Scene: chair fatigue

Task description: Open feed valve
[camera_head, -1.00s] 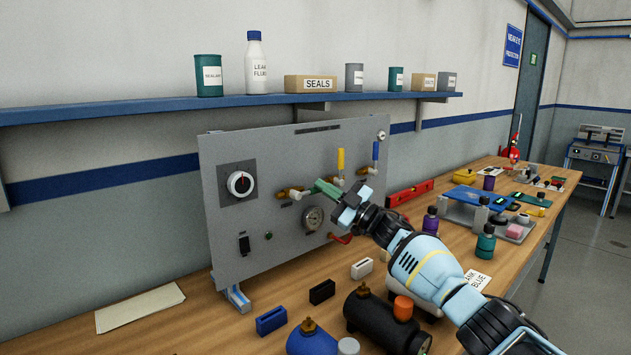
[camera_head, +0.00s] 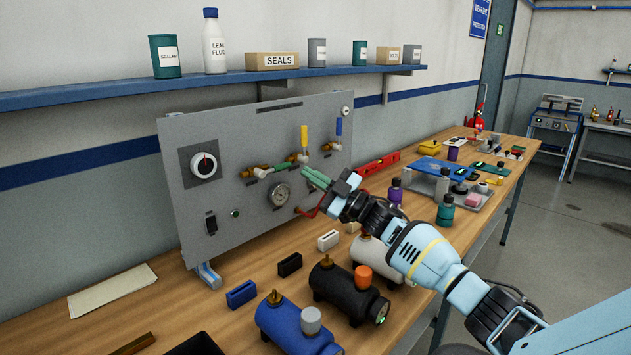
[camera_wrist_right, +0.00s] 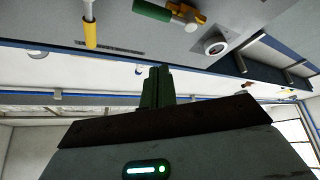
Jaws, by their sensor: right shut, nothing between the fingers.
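The grey panel (camera_head: 235,120) stands upright on the bench with several valves. One has a green lever (camera_head: 285,167) lying nearly level along its brass pipe; this lever also shows at the top of the right wrist view (camera_wrist_right: 152,10). A yellow lever (camera_head: 304,138) and a blue lever (camera_head: 338,128) stand upright. A red lever (camera_head: 312,210) is low, partly behind my gripper. I cannot read which is the feed valve. My right gripper (camera_head: 313,177) has green fingers, shut and empty, right of and below the green lever, seemingly apart from it. My left gripper is not in view.
A blue tank (camera_head: 290,325) and a black tank (camera_head: 340,292) stand in front. A shelf (camera_head: 110,97) runs above.

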